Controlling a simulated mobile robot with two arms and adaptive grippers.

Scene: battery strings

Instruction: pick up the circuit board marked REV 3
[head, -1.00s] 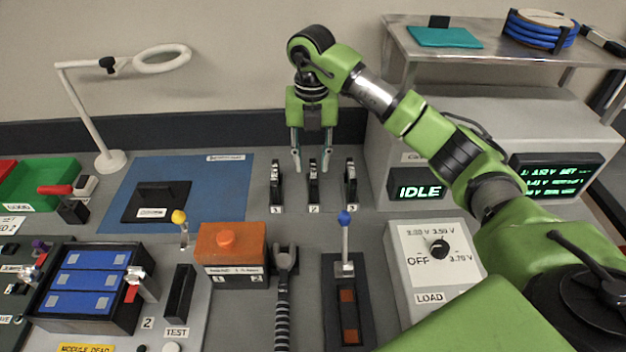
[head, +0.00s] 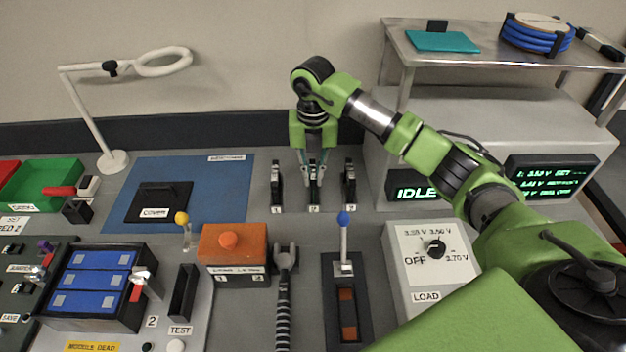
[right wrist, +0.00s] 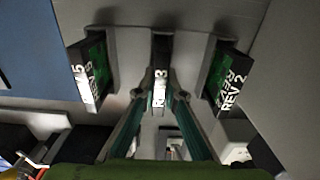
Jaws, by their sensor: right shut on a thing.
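Three circuit boards stand upright in a row behind the levers. The middle board, marked REV 3 (right wrist: 160,88), is between the two fingers of my right gripper (right wrist: 161,98), which is shut on it near its labelled edge. In the head view the fingers (head: 312,178) reach down onto the middle board (head: 314,200), partly hiding it. The right-hand board in the wrist view reads REV 2 (right wrist: 229,88). The left-hand board (right wrist: 88,80) has a label whose number I cannot read surely. My left gripper is not in view.
The left board (head: 277,190) and right board (head: 349,188) stand close on either side. A grey cabinet with an IDLE display (head: 415,188) is just to the right. A blue mat (head: 222,185) lies left, and a blue-knobbed lever (head: 344,235) stands in front.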

